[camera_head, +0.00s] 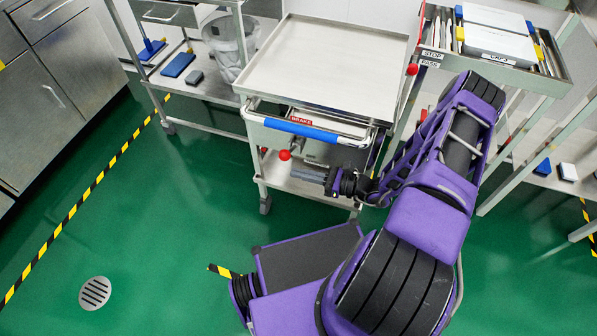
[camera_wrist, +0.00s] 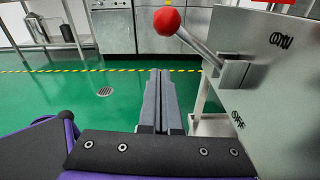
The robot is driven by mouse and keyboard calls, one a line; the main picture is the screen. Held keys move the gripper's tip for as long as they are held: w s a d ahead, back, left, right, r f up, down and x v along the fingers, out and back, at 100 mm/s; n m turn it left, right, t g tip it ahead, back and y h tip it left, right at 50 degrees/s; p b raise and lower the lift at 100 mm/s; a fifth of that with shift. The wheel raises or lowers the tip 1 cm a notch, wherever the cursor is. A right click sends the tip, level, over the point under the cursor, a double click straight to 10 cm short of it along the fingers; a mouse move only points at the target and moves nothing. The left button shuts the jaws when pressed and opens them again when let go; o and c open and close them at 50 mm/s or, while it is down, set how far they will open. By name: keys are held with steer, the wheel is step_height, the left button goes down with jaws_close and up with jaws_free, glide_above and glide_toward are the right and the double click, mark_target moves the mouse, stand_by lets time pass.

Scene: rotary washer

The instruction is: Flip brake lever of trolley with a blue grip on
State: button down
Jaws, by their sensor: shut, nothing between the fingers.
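The trolley (camera_head: 330,60) with a blue grip (camera_head: 300,131) stands in the middle of the head view, a red BRAKE label above the grip. Its brake lever ends in a red knob (camera_head: 285,155) just below the grip's left part. In the wrist view the knob (camera_wrist: 167,20) tops a metal lever (camera_wrist: 200,45) rising up and left from a bracket on a grey plate (camera_wrist: 275,90). The plate has two marks; the lower seems to read OFF, the upper probably ON. My gripper (camera_head: 296,172) is shut and empty, close by the knob; its fingers (camera_wrist: 158,75) show apart from the lever.
A shelf cart (camera_head: 205,88) with a bucket stands left. Green floor (camera_head: 150,210) is open at the left, with a drain (camera_head: 95,293).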

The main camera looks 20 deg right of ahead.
steer(key=p+v, duration=0.1)
steer(key=v, duration=0.9)
steer(key=shift+f, duration=0.2)
